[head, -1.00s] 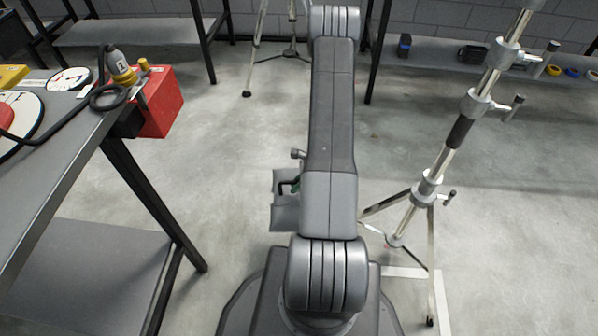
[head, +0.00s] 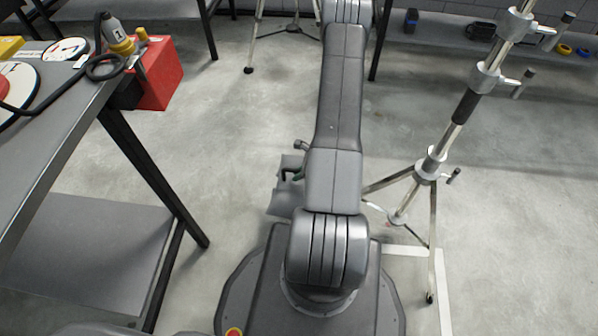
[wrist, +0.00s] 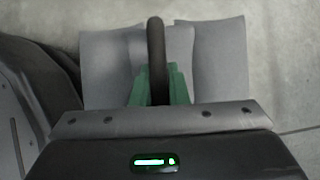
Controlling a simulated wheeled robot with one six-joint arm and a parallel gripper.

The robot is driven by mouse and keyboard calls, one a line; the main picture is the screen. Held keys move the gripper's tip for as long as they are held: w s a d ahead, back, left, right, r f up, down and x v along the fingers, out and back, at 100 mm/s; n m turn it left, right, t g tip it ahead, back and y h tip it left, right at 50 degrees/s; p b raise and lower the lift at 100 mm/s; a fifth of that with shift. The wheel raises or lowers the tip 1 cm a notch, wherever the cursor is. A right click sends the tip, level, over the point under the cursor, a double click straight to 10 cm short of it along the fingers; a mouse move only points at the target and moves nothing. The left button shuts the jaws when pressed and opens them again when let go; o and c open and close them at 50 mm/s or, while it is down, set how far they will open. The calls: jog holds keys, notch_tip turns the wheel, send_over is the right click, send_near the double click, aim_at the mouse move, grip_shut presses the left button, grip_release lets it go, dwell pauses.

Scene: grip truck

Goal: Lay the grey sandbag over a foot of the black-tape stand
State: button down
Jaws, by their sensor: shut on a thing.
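The grey sandbag (wrist: 218,62) fills the upper middle of the wrist view, its two lobes on either side of a dark strap handle (wrist: 156,50). My gripper (wrist: 160,85) has its green fingers shut on that handle. In the head view the sandbag (head: 281,203) shows left of my arm, which hides part of it and most of my gripper. Its height above the floor is hard to tell. The black-tape stand (head: 430,166) is right of my arm, with a black tape band (head: 465,107) on its column and splayed legs. One foot (head: 430,297) points toward me; others are partly hidden.
A metal table (head: 60,130) at left carries cable and discs, with a red box (head: 162,75) at its edge. Another tripod's leg (head: 250,55) stands at the back. White tape (head: 442,290) marks the floor near the stand. Floor between table and arm is clear.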

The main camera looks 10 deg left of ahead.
aim_at(299, 186)
jog(key=shift+f+b, duration=2.2)
jog(key=shift+f, duration=2.2)
notch_tip(299, 186, down, 6)
jog(key=b, duration=0.5)
jog(key=c, duration=1.3)
grip_release()
jog(key=p+v, duration=0.4)
jog(key=v, duration=1)
jog(key=shift+p, duration=0.3)
jog(key=shift+a+f, duration=0.1)
jog(key=shift+f, duration=0.05)
